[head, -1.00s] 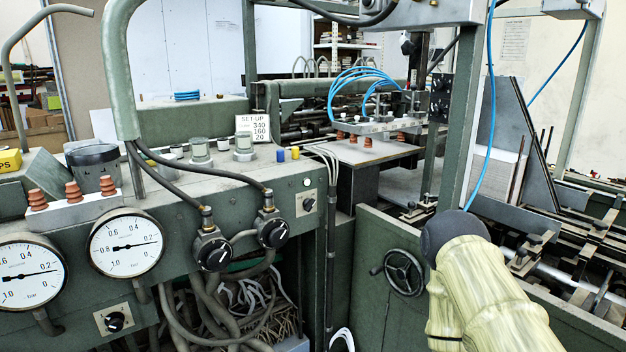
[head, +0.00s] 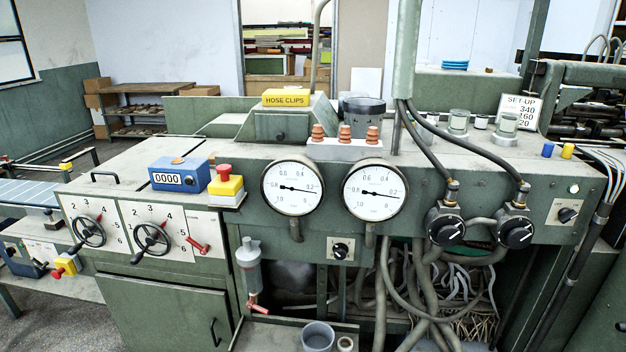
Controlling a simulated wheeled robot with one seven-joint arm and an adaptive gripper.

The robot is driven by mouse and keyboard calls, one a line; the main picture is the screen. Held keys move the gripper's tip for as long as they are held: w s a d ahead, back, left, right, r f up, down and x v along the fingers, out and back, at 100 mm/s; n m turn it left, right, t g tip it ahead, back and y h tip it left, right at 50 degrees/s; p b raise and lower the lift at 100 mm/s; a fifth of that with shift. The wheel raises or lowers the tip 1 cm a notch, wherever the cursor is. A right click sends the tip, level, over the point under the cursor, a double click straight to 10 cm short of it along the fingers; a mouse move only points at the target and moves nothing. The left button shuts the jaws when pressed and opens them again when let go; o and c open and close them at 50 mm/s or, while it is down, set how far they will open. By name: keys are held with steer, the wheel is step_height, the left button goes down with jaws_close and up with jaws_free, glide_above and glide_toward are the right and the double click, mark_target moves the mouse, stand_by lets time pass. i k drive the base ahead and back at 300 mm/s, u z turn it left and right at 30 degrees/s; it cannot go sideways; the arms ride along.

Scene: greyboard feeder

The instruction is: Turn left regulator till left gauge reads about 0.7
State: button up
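Two round white vacuum gauges sit on the green machine front in the head view. The left gauge (head: 292,187) has its needle pointing right and slightly down, close to the 0.2 mark. The right gauge (head: 375,191) reads much the same, near 0.2. Two black regulator knobs with white marks sit to the right of the gauges: the left regulator (head: 447,230) and the right regulator (head: 515,234). Each has a hose fitting above it. Nothing touches either knob. My gripper and arm are out of view.
A small black knob (head: 340,250) sits below the gauges and another (head: 567,214) at the far right. A red-topped emergency button (head: 226,184) and a blue counter (head: 180,174) stand on the left. Hoses hang below the regulators. A grey cup (head: 318,336) stands low in front.

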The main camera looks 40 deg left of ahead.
mark_target(446, 233)
steer(key=u, duration=0.85)
steer(key=k, duration=0.65)
steer(key=u, duration=0.3)
